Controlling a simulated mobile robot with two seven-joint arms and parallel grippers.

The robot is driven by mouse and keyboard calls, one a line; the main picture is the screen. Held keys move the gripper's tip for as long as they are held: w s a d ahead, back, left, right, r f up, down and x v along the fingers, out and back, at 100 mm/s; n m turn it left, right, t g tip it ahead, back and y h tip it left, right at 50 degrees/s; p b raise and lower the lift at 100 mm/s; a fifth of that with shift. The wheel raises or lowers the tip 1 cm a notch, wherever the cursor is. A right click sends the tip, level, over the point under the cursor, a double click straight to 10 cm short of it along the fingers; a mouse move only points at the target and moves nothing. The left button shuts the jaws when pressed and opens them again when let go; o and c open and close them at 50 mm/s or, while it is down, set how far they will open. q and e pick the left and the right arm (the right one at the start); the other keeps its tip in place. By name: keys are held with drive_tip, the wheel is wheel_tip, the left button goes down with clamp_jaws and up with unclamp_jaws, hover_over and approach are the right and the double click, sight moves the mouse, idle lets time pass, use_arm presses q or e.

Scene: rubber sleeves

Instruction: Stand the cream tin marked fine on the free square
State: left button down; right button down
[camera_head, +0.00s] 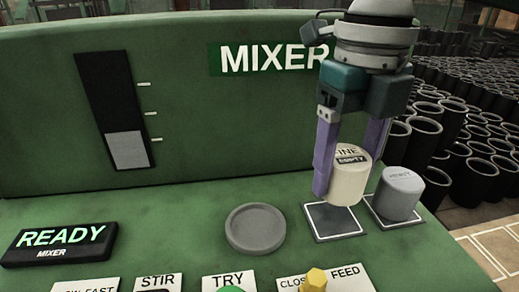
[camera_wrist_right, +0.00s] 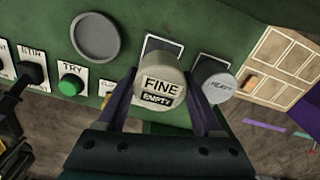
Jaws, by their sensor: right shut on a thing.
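The cream tin (camera_head: 351,182) is upright, with FINE and EMPTY on its top; its lettering also shows in the wrist view (camera_wrist_right: 159,88). My right gripper (camera_head: 347,172) is shut on it, one purple finger on each side. The tin is at the left dark square (camera_head: 333,226), which has a white outline and holds nothing else. I cannot tell whether the tin's base touches the square. A grey tin (camera_head: 398,194), marked HEAVY in the wrist view (camera_wrist_right: 215,82), stands on the right square (camera_head: 391,224). My left gripper is out of view.
A round grey dish (camera_head: 255,229) lies left of the squares. A row of labelled controls, with a green button (camera_wrist_right: 71,84) and a yellow knob (camera_head: 315,280), runs along the front. A READY sign (camera_head: 58,241) is at left. Many black sleeves (camera_head: 419,138) stand beyond the right edge.

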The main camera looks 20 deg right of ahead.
sight(339, 196)
drive_tip(key=shift+f+b, duration=0.3)
drive_tip(key=shift+f, duration=2)
drive_tip(key=shift+c, duration=0.2)
unclamp_jaws()
drive_tip(key=shift+f, duration=0.1)
wheel_tip(339, 196, up, 12)
drive_tip(key=shift+r+p, duration=0.15)
drive_tip(key=shift+p, duration=0.5)
